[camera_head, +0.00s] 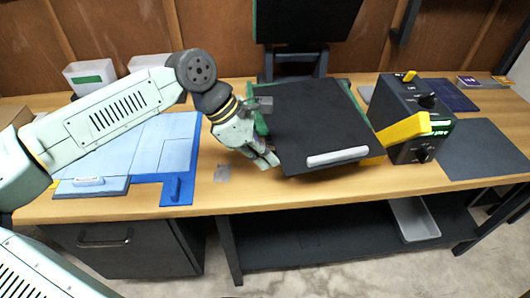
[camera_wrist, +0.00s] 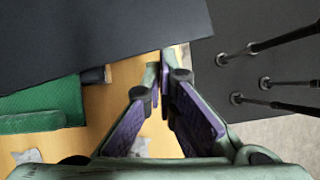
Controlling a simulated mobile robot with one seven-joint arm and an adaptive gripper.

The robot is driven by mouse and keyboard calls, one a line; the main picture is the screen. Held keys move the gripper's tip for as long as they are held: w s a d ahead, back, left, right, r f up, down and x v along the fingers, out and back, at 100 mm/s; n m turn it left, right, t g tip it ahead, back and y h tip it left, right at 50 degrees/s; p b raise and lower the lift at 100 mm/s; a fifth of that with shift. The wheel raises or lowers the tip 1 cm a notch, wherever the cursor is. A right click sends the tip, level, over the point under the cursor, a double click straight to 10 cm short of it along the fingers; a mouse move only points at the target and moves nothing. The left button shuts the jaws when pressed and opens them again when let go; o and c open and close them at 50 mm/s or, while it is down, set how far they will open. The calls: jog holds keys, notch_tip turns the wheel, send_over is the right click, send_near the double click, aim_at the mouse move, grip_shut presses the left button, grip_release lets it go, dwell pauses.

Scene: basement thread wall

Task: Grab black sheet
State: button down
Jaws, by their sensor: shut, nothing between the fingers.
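A black sheet (camera_head: 312,118) with a pale grey handle (camera_head: 337,157) along its front edge lies tilted over a green and yellow support on the bench. My gripper (camera_head: 270,160) is at the sheet's left front edge, low over the wooden top. In the wrist view the sheet (camera_wrist: 95,38) fills the upper left, and my gripper's purple-padded fingers (camera_wrist: 166,68) come together just beside its edge. The fingers are shut with nothing between them. Whether they touch the sheet cannot be told. Another dark flat sheet (camera_head: 468,148) lies on the bench at the right.
A black box with knobs (camera_head: 408,115) and a yellow bar (camera_head: 404,130) stand right of the sheet. Blue panels (camera_head: 135,150) lie at the left. A dark monitor-like panel (camera_head: 300,20) rises behind. A green block (camera_wrist: 45,105) shows under the sheet in the wrist view.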

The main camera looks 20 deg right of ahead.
jog(key=shift+s+d+b, duration=0.2)
jog(key=shift+d+b, duration=0.25)
jog(key=shift+b, duration=0.15)
jog(key=shift+s+d+b, duration=0.2)
jog(key=shift+d+b, duration=0.25)
jog(key=shift+b, duration=0.1)
